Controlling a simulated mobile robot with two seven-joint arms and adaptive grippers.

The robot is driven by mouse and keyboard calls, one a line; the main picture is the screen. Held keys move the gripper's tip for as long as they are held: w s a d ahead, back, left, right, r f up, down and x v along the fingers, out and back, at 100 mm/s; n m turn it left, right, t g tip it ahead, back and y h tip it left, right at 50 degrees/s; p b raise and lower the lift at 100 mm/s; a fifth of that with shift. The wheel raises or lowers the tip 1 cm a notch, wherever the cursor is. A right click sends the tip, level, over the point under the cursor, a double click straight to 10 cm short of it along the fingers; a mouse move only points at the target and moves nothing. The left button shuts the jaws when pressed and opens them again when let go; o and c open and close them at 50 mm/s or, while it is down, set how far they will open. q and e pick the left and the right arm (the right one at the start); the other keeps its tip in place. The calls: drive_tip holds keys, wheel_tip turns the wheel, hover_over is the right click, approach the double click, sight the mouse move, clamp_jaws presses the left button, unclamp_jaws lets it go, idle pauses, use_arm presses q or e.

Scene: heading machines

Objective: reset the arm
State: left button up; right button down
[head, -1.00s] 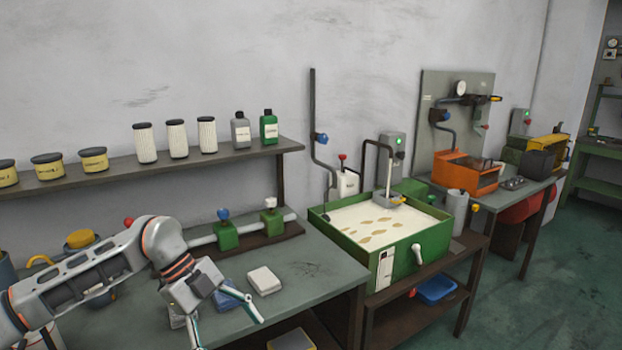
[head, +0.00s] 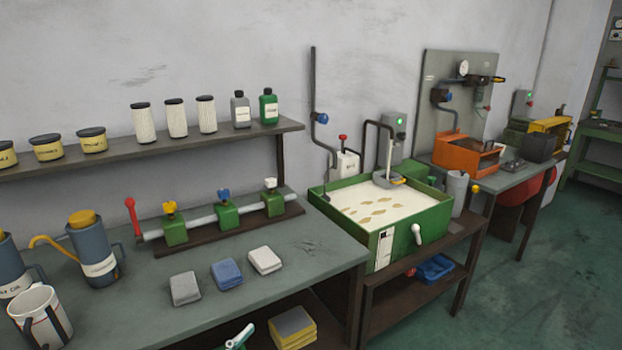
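My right gripper is not in view.
Grey, blue and white folded cloths (head: 227,274) lie on the bench before the pipe with green valves (head: 225,216). Jugs (head: 95,255) stand at left. A green tank (head: 400,240) of pale liquid stands right. Yellow and grey pads (head: 292,327) lie below the bench.

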use_arm(q)
drive_tip(key=s+a+f+n+g+y, duration=0.1)
drive_tip(key=s+a+f+n+y, duration=0.1)
drive_tip(key=f, duration=0.5)
drive_tip(key=s+a+f+n+g+y, duration=0.1)
drive_tip(key=s+a+f+n+y, duration=0.1)
drive_tip(key=s+a+f+y, duration=0.2)
wheel_tip(320, 180, down, 3)
drive_tip(key=s+a, duration=0.2)
drive_tip(key=shift+a+g, duration=0.3)
drive_tip(key=shift+a, duration=0.05)
drive_tip(key=s+a+f+g, duration=0.1)
drive_tip(key=s+f, duration=0.1)
drive_tip(key=s, duration=0.1)
drive_tip(key=s+a+f+g+y, duration=0.1)
drive_tip(key=s+f, duration=0.2)
drive_tip(key=s+a+f+n+g+y, duration=0.1)
drive_tip(key=s+a+f, duration=0.1)
drive_tip(key=s+f, duration=0.1)
drive_tip(key=shift+s, duration=0.1)
drive_tip(key=shift+c, duration=0.4)
